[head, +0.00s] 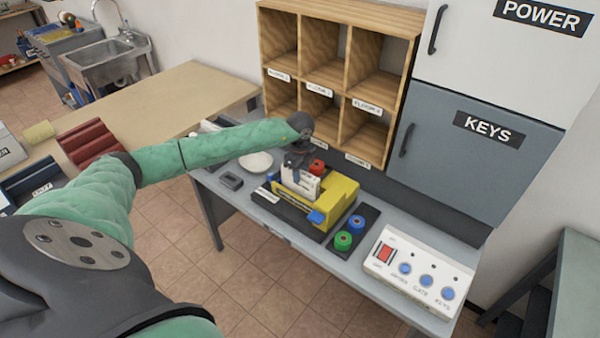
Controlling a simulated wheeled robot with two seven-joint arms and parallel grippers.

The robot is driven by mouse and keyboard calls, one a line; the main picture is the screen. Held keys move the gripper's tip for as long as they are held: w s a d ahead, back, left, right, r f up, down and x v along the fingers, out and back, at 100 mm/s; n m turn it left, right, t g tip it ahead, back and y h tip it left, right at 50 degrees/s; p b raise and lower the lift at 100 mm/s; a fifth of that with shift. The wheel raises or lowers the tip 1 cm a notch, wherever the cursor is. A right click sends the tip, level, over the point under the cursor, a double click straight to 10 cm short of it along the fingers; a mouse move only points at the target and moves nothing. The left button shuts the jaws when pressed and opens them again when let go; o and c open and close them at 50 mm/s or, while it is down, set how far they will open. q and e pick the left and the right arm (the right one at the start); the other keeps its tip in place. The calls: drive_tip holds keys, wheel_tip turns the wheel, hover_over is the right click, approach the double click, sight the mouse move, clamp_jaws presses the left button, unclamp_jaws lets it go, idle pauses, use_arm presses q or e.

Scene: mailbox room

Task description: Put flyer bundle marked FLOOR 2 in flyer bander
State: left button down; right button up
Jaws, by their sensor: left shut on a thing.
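The flyer bander (338,204) is a yellow machine on a black base, on the grey bench below the wooden pigeonholes. My left gripper (300,168) is over its left part and points down. It is shut on a white flyer bundle (297,183), which stands upright at the bander. The gripper hides part of the bundle, and I cannot read its marking. I cannot tell whether the bundle rests in the bander's slot or hangs just above it. My right gripper is not in view.
Wooden pigeonholes (343,57) with floor labels stand behind the bander. A white bowl (256,162) and a dark small item (230,181) lie left.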

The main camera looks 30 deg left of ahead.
use_arm(q)
drive_tip(key=shift+f, duration=0.25)
drive_tip(key=shift+f, duration=0.1)
drive_tip(key=shift+s+a+f+b, duration=0.1)
drive_tip(key=shift+f+b, duration=0.95)
drive_tip(key=shift+f, duration=0.25)
drive_tip(key=c, duration=1.1)
unclamp_jaws()
drive_tip(key=shift+f, duration=0.1)
